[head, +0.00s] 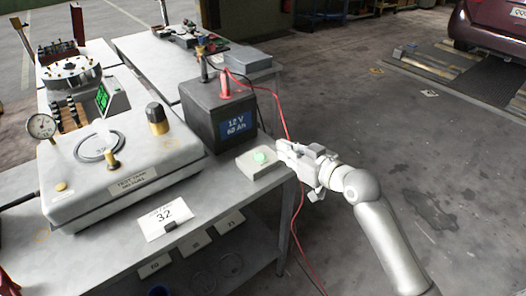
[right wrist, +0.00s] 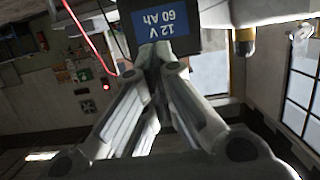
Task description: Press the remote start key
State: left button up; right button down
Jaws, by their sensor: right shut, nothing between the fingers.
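The start key looks to be a small pale box with a round green button (head: 260,157) on top. It sits at the right edge of the grey bench (head: 215,190), in front of the battery. My right gripper (head: 281,149) is shut and empty in the head view. Its tips are just right of the green button, at the box's right side. I cannot tell whether they touch it. In the right wrist view the shut fingers (right wrist: 154,52) point toward the battery label, which shows upside down. The button does not show there. My left gripper is not in view.
A dark 12 V battery (head: 222,115) stands behind the box, with a red cable (head: 288,215) hanging past the bench edge. A pale test tank (head: 120,165) with gauge and brass fittings fills the left. A card marked 32 (head: 164,217) lies in front. Open floor is right.

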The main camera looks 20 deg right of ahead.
jog(key=shift+w, duration=0.1)
jog(key=p, duration=0.1)
send_over(263, 161)
jog(key=shift+s+d+f, duration=0.1)
jog(key=shift+s+f, duration=0.1)
jog(key=shift+f, duration=0.95)
jog(key=f, duration=0.3)
jog(key=shift+w+f+p, duration=0.1)
jog(key=shift+w+p, duration=0.2)
jog(key=shift+f, duration=0.55)
